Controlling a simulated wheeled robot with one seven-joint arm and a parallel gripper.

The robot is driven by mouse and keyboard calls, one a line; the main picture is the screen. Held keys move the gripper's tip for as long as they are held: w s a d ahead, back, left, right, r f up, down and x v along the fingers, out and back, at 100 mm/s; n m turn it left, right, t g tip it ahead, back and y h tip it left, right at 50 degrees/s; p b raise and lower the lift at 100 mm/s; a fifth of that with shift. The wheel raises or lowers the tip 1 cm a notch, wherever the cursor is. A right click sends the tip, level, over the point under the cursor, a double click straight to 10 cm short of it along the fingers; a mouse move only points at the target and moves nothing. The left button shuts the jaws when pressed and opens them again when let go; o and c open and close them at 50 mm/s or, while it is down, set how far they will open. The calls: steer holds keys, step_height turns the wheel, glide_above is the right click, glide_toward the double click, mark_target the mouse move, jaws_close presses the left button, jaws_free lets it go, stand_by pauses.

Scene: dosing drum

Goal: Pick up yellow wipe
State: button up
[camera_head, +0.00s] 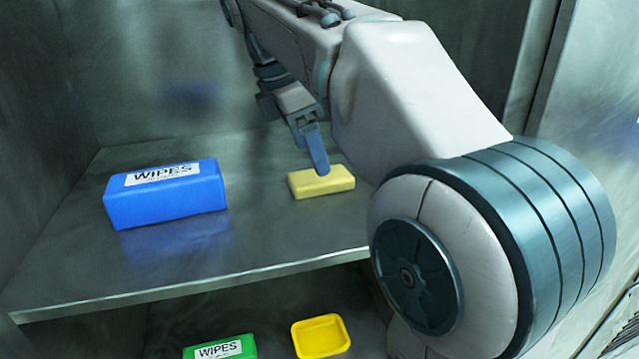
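The yellow wipe (330,184) is a small pale yellow block lying flat on the metal shelf (270,238). My gripper (319,164) points down at it from above. One blue-grey finger shows, and its tip overlaps the top back edge of the wipe in the picture. I cannot tell whether the finger touches the wipe or is a little apart from it. The other finger is hidden, so the opening between the fingers does not show.
A blue box labelled WIPES (165,196) stands on the shelf left of the yellow wipe, with bare shelf between them. Below the shelf's front edge are a green WIPES box (220,350) and a yellow tray (320,337). Metal walls enclose the shelf.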

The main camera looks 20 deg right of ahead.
steer(key=shift+b+x, duration=0.3)
steer(key=shift+x, duration=2.05)
steer(key=shift+s, duration=0.1)
steer(key=c, duration=1.1)
steer(key=shift+o, duration=0.2)
step_height(320, 180, up, 4)
steer(key=shift+r+p, duration=0.1)
steer(key=shift+p, duration=0.35)
steer(key=s+d+r, duration=0.7)
steer(key=d, duration=0.2)
steer(key=shift+s, duration=0.3)
steer(key=shift+o, duration=0.3)
steer(key=shift+f, duration=0.1)
